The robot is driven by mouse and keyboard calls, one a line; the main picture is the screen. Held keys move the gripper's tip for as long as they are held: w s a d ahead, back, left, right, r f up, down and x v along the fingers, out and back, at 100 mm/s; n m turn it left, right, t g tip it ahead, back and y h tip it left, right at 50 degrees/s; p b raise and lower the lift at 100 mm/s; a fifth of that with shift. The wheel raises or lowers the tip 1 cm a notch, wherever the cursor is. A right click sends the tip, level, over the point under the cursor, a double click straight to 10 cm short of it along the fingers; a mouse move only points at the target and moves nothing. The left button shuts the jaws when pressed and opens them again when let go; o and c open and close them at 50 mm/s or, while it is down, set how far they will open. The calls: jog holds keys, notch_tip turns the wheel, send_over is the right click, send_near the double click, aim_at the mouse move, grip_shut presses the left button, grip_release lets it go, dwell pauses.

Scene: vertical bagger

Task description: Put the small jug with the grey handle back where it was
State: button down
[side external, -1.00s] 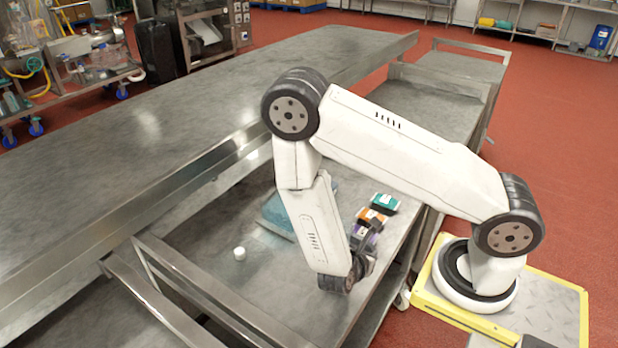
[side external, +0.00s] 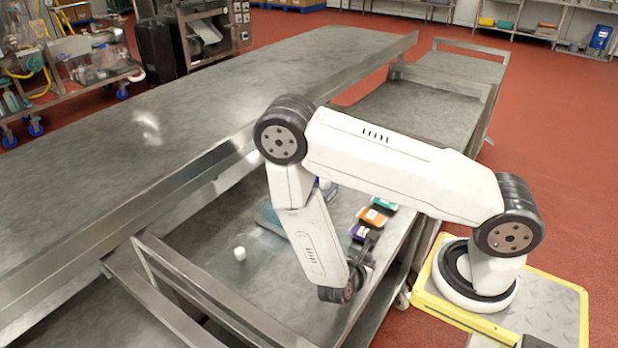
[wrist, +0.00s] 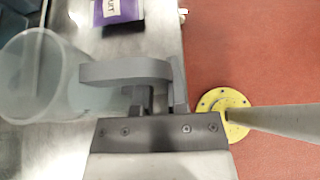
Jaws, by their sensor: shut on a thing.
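In the wrist view the small clear jug (wrist: 32,75) is at the left, with its grey handle (wrist: 122,71) reaching right to my gripper (wrist: 152,98). The gripper is shut on the handle, and the jug looks tilted in this view. In the side view my gripper (side external: 362,268) shows as a dark shape beside my wrist, low over the near right part of the steel table. The jug cannot be made out there, as my arm hides that spot.
A purple packet (side external: 360,233) also shows in the wrist view (wrist: 117,10). Orange (side external: 372,216) and teal (side external: 383,203) packets lie beyond it. A small white cup (side external: 240,254) stands left of my arm. A bluish translucent tray (side external: 272,217) lies behind my arm.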

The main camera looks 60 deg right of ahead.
jog(key=shift+f, duration=0.1)
jog(key=c, duration=0.6)
grip_release()
jog(key=shift+c, duration=0.2)
jog(key=shift+a+r, duration=0.4)
jog(key=shift+a, duration=0.15)
jog(key=v, duration=1)
jog(key=shift+a+r, duration=0.2)
jog(key=shift+a, duration=0.15)
jog(key=shift+r, duration=0.1)
